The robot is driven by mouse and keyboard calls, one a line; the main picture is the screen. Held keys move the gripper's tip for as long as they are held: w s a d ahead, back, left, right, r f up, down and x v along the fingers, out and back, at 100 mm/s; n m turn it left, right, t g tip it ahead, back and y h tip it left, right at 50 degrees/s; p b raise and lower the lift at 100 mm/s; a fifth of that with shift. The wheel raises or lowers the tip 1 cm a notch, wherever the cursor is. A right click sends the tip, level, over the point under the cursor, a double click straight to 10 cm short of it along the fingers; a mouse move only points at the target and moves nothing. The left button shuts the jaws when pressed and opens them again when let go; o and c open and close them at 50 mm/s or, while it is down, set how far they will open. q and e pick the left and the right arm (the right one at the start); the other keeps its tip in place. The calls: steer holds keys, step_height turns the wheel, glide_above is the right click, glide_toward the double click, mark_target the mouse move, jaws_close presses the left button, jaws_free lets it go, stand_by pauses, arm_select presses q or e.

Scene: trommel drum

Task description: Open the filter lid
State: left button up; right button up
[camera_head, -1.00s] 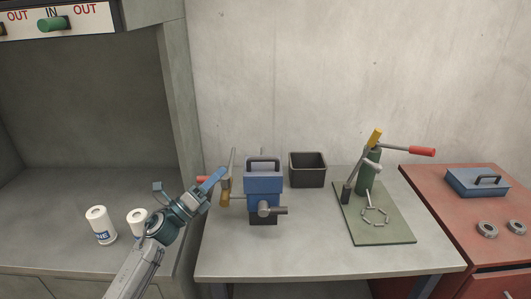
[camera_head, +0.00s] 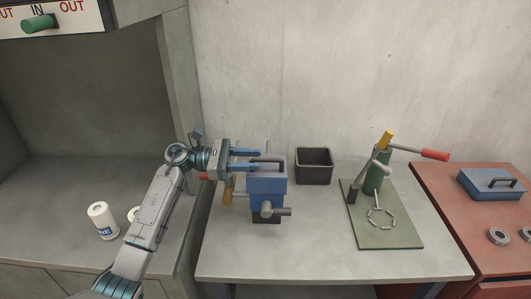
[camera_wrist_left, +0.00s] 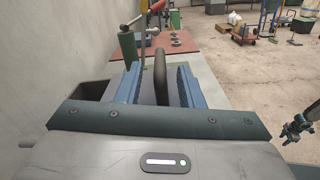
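My left gripper (camera_head: 256,160) comes in level from the left and is open at the handle. In the left wrist view its two blue fingers (camera_wrist_left: 156,85) stand on either side of the dark handle (camera_wrist_left: 160,77), with gaps visible between. The lid looks closed.
A black open bin (camera_head: 314,167) stands behind and right of the filter. A green lever press (camera_head: 376,175) on a green plate is farther right. A red bench (camera_head: 440,195) carries a blue box and rings. White canisters (camera_head: 102,220) stand at left.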

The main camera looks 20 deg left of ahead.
mark_target(267, 167)
arm_select(q)
steer(key=p+x, duration=0.1)
steer(key=x, duration=0.2)
steer(key=shift+w+d+r, duration=0.15)
steer(key=shift+d, duration=0.5)
steer(key=shift+w, duration=0.1)
steer(key=shift+c, duration=0.4)
jaws_close()
